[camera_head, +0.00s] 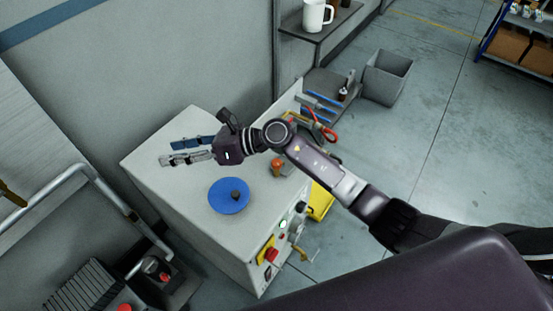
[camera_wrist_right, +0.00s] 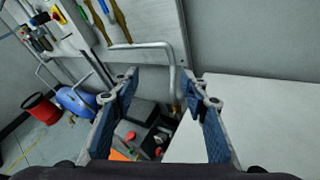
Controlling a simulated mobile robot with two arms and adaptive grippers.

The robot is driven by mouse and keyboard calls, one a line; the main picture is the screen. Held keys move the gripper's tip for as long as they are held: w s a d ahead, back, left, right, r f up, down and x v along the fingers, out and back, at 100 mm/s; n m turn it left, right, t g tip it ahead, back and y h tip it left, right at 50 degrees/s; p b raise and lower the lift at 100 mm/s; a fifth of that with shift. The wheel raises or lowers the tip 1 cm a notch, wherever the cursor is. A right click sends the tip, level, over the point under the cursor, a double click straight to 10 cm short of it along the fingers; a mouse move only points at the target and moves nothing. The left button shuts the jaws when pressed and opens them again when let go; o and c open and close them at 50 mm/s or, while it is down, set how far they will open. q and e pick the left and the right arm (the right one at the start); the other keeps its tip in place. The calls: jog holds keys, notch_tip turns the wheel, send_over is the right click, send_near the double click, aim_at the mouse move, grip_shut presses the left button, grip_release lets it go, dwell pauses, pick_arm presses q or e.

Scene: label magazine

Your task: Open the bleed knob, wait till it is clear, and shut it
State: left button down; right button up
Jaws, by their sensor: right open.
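My right gripper (camera_head: 170,151) is open and empty above the far left part of the white cabinet top (camera_head: 178,205). In the right wrist view its two blue-padded fingers (camera_wrist_right: 168,90) stand wide apart with nothing between them. A blue disc (camera_head: 221,203) with a small dark knob (camera_head: 236,195) lies on the cabinet top, below and to the right of the gripper, apart from it. An orange-capped item (camera_head: 277,164) stands near the forearm. I cannot tell which part is the bleed knob. My left gripper is not in view.
The cabinet front has a green lamp (camera_head: 283,224) and a red control (camera_head: 271,254). A bent grey pipe (camera_head: 70,174) runs at the left. A shelf with a white mug (camera_head: 315,16) and a grey bin (camera_head: 387,76) stand behind.

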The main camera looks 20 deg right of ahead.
jog(key=d+f+n+g+h, duration=0.3)
jog(key=d+f+n+h, duration=0.1)
jog(key=f+n, duration=0.15)
jog(key=n+g+h, duration=0.2)
jog(key=n+h, duration=0.2)
jog(key=h, duration=0.6)
send_over(277, 162)
notch_tip(277, 162, down, 4)
jog(key=shift+a+r, duration=0.15)
jog(key=shift+r, duration=0.1)
jog(key=shift+d+f+h, duration=0.2)
jog(key=shift+h, duration=0.1)
notch_tip(277, 162, down, 7)
jog(key=shift+a+f+p, duration=0.1)
jog(key=shift+f+p, duration=0.05)
jog(key=shift+p, duration=0.65)
grip_shut()
